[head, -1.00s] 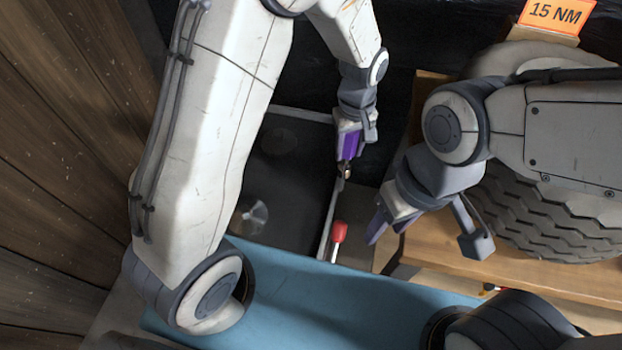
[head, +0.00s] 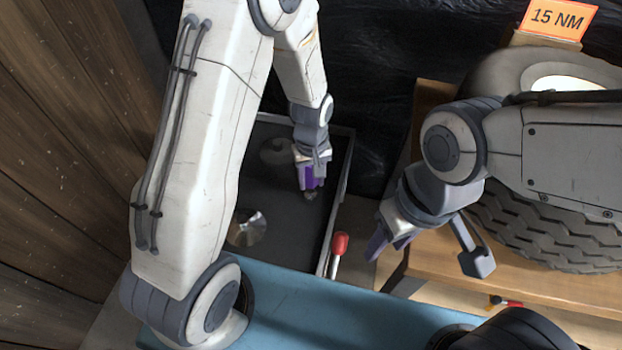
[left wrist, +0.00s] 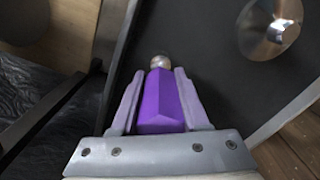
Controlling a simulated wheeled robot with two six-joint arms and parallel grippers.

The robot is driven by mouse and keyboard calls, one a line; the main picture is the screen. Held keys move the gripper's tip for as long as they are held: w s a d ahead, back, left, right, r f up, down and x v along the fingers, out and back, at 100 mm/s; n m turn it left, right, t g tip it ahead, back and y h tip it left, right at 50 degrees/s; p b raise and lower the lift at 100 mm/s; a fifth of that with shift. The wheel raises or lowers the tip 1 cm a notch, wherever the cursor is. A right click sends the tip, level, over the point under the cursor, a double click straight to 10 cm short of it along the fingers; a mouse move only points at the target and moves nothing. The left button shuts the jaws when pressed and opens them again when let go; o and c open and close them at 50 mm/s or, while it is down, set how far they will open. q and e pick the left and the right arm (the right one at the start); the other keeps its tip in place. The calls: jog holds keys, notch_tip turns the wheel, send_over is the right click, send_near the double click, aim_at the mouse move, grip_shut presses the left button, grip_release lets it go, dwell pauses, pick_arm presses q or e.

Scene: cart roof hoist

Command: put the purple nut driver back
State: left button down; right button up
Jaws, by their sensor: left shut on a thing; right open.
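The purple nut driver (head: 308,177) has a purple block handle and a round silvery tip. My left gripper (head: 311,186) is shut on its handle, over the dark tray with a metal rim (head: 341,185). In the left wrist view the nut driver (left wrist: 163,103) sits between the two fingers, its tip pointing away from the palm. I cannot tell its height above the tray floor. My right gripper (head: 390,243) is open and empty, right of the tray, near the wooden bench.
A shiny metal disc (head: 246,229) lies in the tray. A red-handled tool (head: 340,244) stands by the tray's right rim. A tyre (head: 540,235) rests on the wooden bench (head: 440,262), with a "15 NM" sign (head: 557,18) behind. A blue surface (head: 300,308) lies in front.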

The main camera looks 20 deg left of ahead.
pick_arm(q)
jog(key=shift+f, duration=0.1)
jog(key=shift+c, duration=2)
grip_release()
